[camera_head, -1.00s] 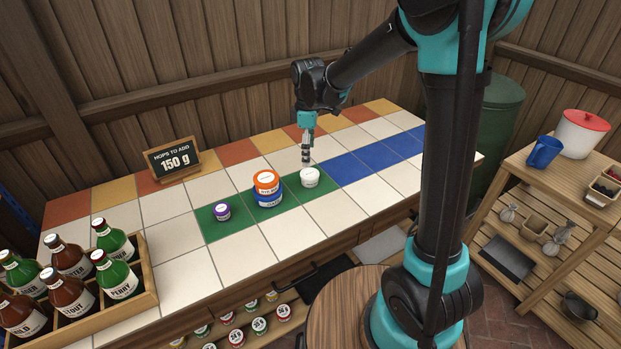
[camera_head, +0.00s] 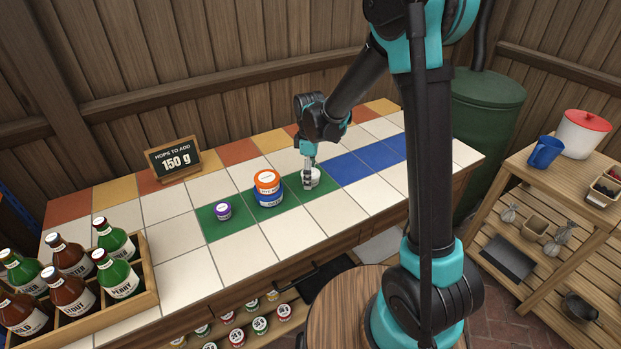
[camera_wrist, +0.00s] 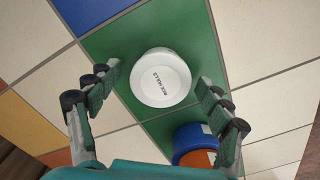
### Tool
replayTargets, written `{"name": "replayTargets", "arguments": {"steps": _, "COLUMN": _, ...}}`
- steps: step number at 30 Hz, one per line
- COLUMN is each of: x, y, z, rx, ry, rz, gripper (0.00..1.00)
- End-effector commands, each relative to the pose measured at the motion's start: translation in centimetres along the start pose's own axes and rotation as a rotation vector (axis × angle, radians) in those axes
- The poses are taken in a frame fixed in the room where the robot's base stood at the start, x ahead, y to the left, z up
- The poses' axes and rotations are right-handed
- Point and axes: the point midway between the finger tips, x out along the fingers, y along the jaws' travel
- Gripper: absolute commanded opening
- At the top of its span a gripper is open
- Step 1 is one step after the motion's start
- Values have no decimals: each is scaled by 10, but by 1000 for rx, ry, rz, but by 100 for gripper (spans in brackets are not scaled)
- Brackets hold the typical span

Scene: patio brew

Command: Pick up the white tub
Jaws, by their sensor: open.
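The white tub (camera_head: 313,177) stands upright on a green tile of the counter, partly hidden by my gripper in the head view. In the wrist view its white lid (camera_wrist: 160,77) faces up with dark lettering. My gripper (camera_head: 307,184) is low at the tub, pointing down. In the wrist view my gripper (camera_wrist: 157,92) is open, with one finger on each side of the tub and a visible gap to each. Nothing is held.
An orange tub (camera_head: 266,180) sits on a blue tub (camera_head: 268,199) just left, close to one finger in the wrist view. A purple-lidded tub (camera_head: 224,210) stands further left. A bottle crate (camera_head: 149,270) is front left. Blue tiles (camera_head: 368,161) to the right are clear.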

Motion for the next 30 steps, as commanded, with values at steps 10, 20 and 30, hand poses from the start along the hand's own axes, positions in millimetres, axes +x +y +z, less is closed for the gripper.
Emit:
{"name": "replayTargets", "arguments": {"steps": 10, "x": 0, "y": 0, "z": 0, "rx": 0, "ry": 0, "rz": 0, "gripper": 45}}
{"name": "replayTargets", "arguments": {"steps": 20, "x": 0, "y": 0, "z": 0, "rx": 0, "ry": 0, "rz": 0, "gripper": 29}}
{"name": "replayTargets", "arguments": {"steps": 30, "x": -22, "y": 0, "z": 0, "rx": 0, "ry": 0, "rz": 0, "gripper": 29}}
